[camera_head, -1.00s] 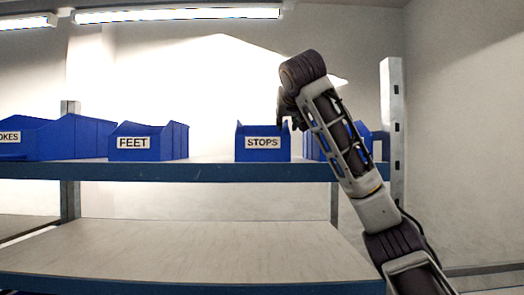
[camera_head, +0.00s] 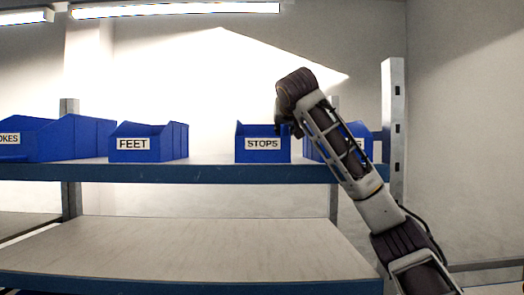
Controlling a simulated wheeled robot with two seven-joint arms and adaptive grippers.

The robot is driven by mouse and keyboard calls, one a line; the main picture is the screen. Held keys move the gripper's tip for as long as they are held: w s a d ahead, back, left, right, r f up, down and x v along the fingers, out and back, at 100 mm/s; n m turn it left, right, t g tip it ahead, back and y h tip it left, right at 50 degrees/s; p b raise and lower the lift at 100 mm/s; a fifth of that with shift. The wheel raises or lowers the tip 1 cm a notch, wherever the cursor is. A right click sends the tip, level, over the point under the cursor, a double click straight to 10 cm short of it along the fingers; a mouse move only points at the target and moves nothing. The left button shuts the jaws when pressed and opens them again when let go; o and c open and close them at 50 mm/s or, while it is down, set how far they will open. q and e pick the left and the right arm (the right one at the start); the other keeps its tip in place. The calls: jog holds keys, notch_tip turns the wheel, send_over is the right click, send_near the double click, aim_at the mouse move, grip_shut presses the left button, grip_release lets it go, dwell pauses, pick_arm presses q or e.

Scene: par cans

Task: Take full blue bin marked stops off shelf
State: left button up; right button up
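The blue bin marked STOPS (camera_head: 263,146) stands upright on the upper shelf (camera_head: 215,173), near the middle of the head view. Its label faces me, and its contents cannot be seen from this height. My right arm comes in from the lower right and reaches up to the bin's right side. My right gripper (camera_head: 290,122) is small and dark at the bin's upper right rim. Its fingers are mostly hidden by the wrist, so I cannot tell whether they touch the bin or are open. My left gripper is not in view.
A blue bin marked FEET (camera_head: 148,143) and a larger blue bin with a label ending in OKES (camera_head: 72,139) stand to the left. Another blue bin (camera_head: 358,142) is partly hidden behind my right arm. A metal post (camera_head: 393,120) stands at right. The lower shelf (camera_head: 180,250) is bare.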

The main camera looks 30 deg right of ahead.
jog(key=shift+c, duration=0.2)
grip_shut()
jog(key=shift+r, duration=0.1)
